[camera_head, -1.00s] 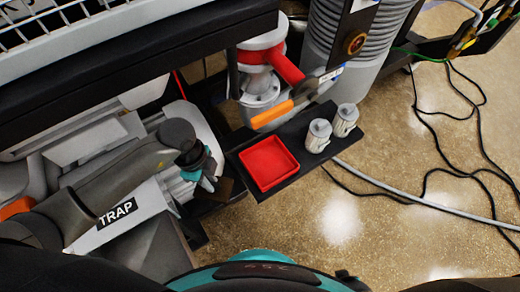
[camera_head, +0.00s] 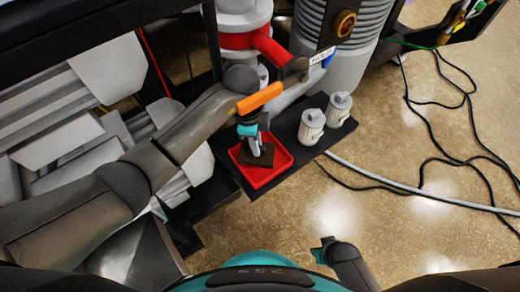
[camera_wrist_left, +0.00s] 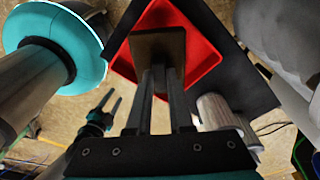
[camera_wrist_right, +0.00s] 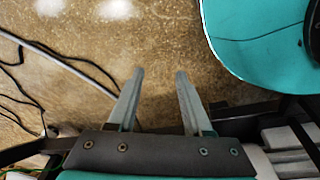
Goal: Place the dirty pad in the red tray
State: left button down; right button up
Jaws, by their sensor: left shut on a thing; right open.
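The dirty pad (camera_head: 255,154) is a dark brown square held by my left gripper (camera_head: 258,146). My left gripper is shut on the pad, which also shows at its fingertips in the left wrist view (camera_wrist_left: 158,45). The pad is over the red tray (camera_head: 283,158), within its outline in the head view; I cannot tell whether it touches the tray floor. The red tray also shows in the left wrist view (camera_wrist_left: 205,58). My right gripper (camera_wrist_right: 158,75) is open and empty above the floor, and it shows in part in the head view (camera_head: 325,250).
The tray sits on a black shelf (camera_head: 285,122) with two pale canisters (camera_head: 311,126) (camera_head: 338,108) to its right. An orange handle (camera_head: 260,98) is close behind my left gripper. Cables (camera_head: 450,140) and a grey hose (camera_head: 400,187) lie on the floor at right.

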pick_arm(q)
jog(key=shift+w+d, duration=0.35)
jog(key=shift+d, duration=0.1)
jog(key=shift+f+b, duration=0.9)
jog(key=shift+f, duration=0.8)
pick_arm(e)
jog(key=shift+w+a+r, duration=0.4)
jog(key=shift+r, duration=0.35)
jog(key=shift+w+a+r, duration=0.35)
jog(key=shift+w+r, duration=0.1)
jog(key=shift+r, duration=0.25)
jog(key=shift+w+a+r, duration=0.4)
jog(key=shift+r, duration=0.35)
pick_arm(q)
jog(key=c, duration=1.2)
grip_release()
jog(key=shift+f+b, duration=0.15)
jog(key=shift+b, duration=0.15)
jog(key=shift+c, duration=0.2)
jog(key=o, duration=0.4)
pick_arm(e)
jog(key=shift+r, duration=0.1)
